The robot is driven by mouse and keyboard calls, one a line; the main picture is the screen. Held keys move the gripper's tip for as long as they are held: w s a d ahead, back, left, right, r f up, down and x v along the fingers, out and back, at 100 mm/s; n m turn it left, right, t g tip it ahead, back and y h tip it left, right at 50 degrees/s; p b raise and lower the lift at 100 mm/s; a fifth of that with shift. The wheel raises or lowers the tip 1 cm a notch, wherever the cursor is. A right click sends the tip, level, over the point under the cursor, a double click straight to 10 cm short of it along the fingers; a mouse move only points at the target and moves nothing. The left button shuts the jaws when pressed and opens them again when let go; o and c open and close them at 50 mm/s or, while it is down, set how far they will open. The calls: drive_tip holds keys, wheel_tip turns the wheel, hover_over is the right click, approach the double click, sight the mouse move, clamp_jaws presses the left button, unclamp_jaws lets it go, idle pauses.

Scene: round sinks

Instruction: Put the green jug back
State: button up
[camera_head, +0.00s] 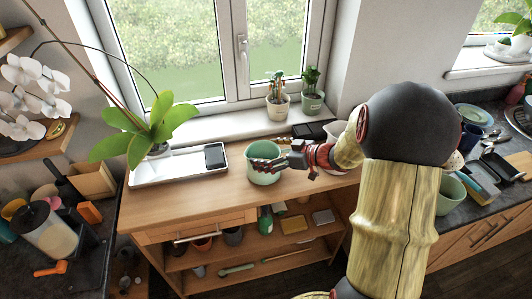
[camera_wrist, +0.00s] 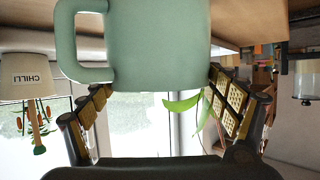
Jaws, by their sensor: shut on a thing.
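The green jug (camera_head: 262,172) is a pale green, mug-like vessel on or just above the wooden counter (camera_head: 190,203), near its front edge. I cannot tell if its base touches the wood. My gripper (camera_head: 266,163) reaches in from the right and is shut on the jug. In the wrist view, which is upside down, the green jug (camera_wrist: 150,45) stands between the two padded fingers of my gripper (camera_wrist: 160,98), with its handle to the left.
A white tray (camera_head: 165,178) with a leafy orchid stands left of the jug. A dark tray (camera_head: 308,131) lies at the back right. Another green vessel (camera_head: 450,194) is on the right counter. Shelves below hold several items.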

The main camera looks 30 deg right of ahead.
drive_tip(key=shift+f+b, duration=0.45)
drive_tip(key=shift+b, duration=0.2)
drive_tip(key=o, duration=1.9)
drive_tip(key=v, duration=1.2)
